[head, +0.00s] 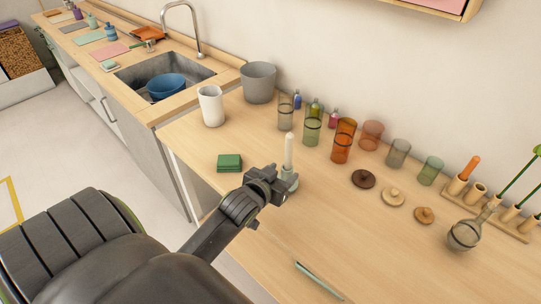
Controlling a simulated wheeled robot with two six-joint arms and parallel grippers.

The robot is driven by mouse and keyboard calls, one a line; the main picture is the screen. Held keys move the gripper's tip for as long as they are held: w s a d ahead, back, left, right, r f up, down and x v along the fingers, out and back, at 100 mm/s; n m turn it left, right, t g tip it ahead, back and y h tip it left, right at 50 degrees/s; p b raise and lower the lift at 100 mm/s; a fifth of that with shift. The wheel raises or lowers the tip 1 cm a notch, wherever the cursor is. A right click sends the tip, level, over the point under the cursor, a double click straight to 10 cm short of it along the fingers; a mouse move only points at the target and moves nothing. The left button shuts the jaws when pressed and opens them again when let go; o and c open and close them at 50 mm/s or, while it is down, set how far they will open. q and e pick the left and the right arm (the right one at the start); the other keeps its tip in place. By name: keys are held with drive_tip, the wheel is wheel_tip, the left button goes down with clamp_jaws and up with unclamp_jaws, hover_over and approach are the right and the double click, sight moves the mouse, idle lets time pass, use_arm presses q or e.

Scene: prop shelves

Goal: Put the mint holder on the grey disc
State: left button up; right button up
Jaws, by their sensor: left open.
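The mint holder (290,180) stands upright on the wooden counter with a pale candle (289,150) in it. My left gripper (274,185) is open, right at the left side of the holder, and covers part of it. I cannot tell whether the fingers touch it or reach around it. I cannot make out a grey disc in this view. My right gripper is not in view.
Several tinted glasses (343,142) stand behind the holder. Lids (363,179) lie to the right, near a wooden rack (470,202). Green blocks (229,162) and a white cup (211,106) are to the left. A thin green stick (318,281) lies in front.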

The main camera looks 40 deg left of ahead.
use_arm(q)
drive_tip(key=v, duration=0.6)
drive_tip(key=shift+s, duration=0.2)
drive_tip(key=s+d+f+g, duration=0.1)
drive_tip(key=s+f+g, duration=0.4)
drive_tip(key=s, duration=0.5)
drive_tip(key=s+f+g, duration=0.5)
drive_tip(key=s+f, duration=0.1)
drive_tip(key=s, duration=0.4)
wheel_tip(320, 180, down, 25)
drive_tip(key=a+g, duration=0.1)
drive_tip(key=s+d+f+g, duration=0.1)
drive_tip(key=s+f, duration=1.3)
drive_tip(key=s, duration=0.1)
drive_tip(key=shift+f+m+g+h, duration=0.3)
drive_tip(key=shift+m+h, duration=0.1)
